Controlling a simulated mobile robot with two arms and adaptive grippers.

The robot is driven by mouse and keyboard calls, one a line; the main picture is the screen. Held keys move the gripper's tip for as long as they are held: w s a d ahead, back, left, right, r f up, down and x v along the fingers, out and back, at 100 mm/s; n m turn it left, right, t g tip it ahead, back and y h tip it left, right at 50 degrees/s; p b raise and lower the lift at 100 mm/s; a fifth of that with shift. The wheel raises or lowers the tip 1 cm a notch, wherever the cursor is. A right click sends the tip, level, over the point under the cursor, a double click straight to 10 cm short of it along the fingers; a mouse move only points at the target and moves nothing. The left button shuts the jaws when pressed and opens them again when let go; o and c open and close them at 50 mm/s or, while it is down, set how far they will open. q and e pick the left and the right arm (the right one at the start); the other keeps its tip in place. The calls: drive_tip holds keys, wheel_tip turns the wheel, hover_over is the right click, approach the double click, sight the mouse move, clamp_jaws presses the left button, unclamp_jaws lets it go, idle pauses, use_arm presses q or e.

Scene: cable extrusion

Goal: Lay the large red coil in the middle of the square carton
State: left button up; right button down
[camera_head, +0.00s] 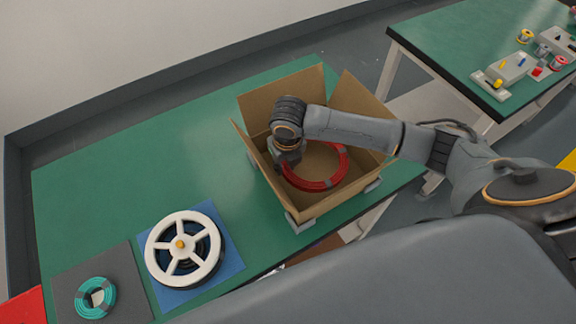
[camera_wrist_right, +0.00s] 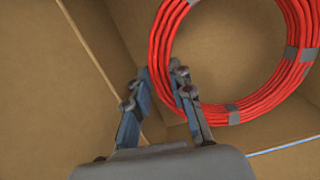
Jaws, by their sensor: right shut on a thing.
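The large red coil (camera_head: 320,184) is inside the open square carton (camera_head: 357,98), toward its right and front part in the head view. It also shows as a thick red ring with grey ties in the right wrist view (camera_wrist_right: 297,25). My right gripper (camera_head: 287,163) reaches down into the carton from above. In the right wrist view its fingers (camera_wrist_right: 160,78) straddle the coil's left edge and are shut on it. The gap between coil and carton floor cannot be judged. My left gripper is not in view.
The carton stands on the green table (camera_head: 120,170) with its flaps up. A white spoked reel (camera_head: 157,250) on a blue mat and a teal coil (camera_head: 82,300) on a dark mat lie front left. A second table (camera_head: 450,40) with small parts is at the right.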

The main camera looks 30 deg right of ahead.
wheel_tip(320, 180, down, 4)
drive_tip(key=shift+r, duration=0.15)
drive_tip(key=shift+f, duration=0.2)
drive_tip(key=c, duration=1.5)
unclamp_jaws()
drive_tip(key=shift+o, duration=0.2)
drive_tip(key=r, duration=0.4)
drive_tip(key=s+r, duration=0.1)
drive_tip(key=r, duration=0.7)
drive_tip(key=shift+s+a+r, duration=0.1)
drive_tip(key=shift+s+r, duration=0.05)
drive_tip(key=shift+s, duration=0.1)
